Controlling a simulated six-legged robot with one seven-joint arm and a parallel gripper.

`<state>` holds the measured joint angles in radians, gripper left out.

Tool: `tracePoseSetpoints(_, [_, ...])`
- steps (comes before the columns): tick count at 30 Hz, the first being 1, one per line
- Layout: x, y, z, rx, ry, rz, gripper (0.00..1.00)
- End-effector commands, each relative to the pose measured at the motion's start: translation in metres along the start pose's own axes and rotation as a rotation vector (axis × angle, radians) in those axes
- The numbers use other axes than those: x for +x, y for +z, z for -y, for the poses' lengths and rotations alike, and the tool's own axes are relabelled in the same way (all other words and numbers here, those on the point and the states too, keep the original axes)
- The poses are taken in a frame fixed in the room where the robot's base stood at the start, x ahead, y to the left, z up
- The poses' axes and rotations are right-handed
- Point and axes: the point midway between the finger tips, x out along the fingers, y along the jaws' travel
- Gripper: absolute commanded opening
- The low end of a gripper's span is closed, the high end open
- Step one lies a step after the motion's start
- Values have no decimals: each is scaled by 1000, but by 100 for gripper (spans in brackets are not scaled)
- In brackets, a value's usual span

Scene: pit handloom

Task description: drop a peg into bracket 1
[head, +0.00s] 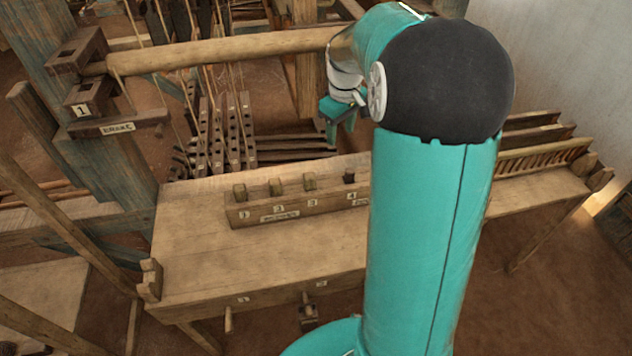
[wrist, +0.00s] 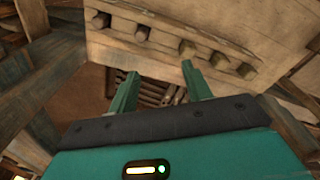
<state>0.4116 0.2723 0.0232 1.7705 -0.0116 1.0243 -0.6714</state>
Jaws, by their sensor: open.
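A wooden bracket marked 1 (head: 85,101) is fixed to the post at the upper left in the head view. A square opening shows in its top. My gripper (head: 340,112) is above and behind the rack, right of the bracket. In the wrist view my gripper (wrist: 159,68) is open, with nothing between its fingers.
A thick round beam (head: 220,54) runs from the block (head: 78,52) above the bracket to behind my arm. A labelled ledge (head: 120,124) juts out beside the bracket. Cords hang behind the beam. The bench top (head: 260,258) is clear before the rack.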

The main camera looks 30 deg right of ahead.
Motion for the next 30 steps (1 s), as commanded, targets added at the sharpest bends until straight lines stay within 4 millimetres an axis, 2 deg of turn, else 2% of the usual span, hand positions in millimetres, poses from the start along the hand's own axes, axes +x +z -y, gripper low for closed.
tracePoseSetpoints(1, [-20, 2, 20, 9, 18, -25, 49])
tracePoseSetpoints(3, [-40, 9, 45, 33, 35, -55, 49])
tracePoseSetpoints(9, [-84, 37, 113, 103, 69, -149, 49])
tracePoseSetpoints(12, [-99, 55, 145, 137, 77, -201, 49])
tracePoseSetpoints(16, [-111, 83, 184, 182, 76, -269, 49])
tracePoseSetpoints(21, [-115, 121, 226, 240, 58, -357, 49])
tracePoseSetpoints(25, [-112, 141, 245, 272, 41, -406, 49])
tracePoseSetpoints(30, [-108, 150, 253, 292, 30, -426, 49])
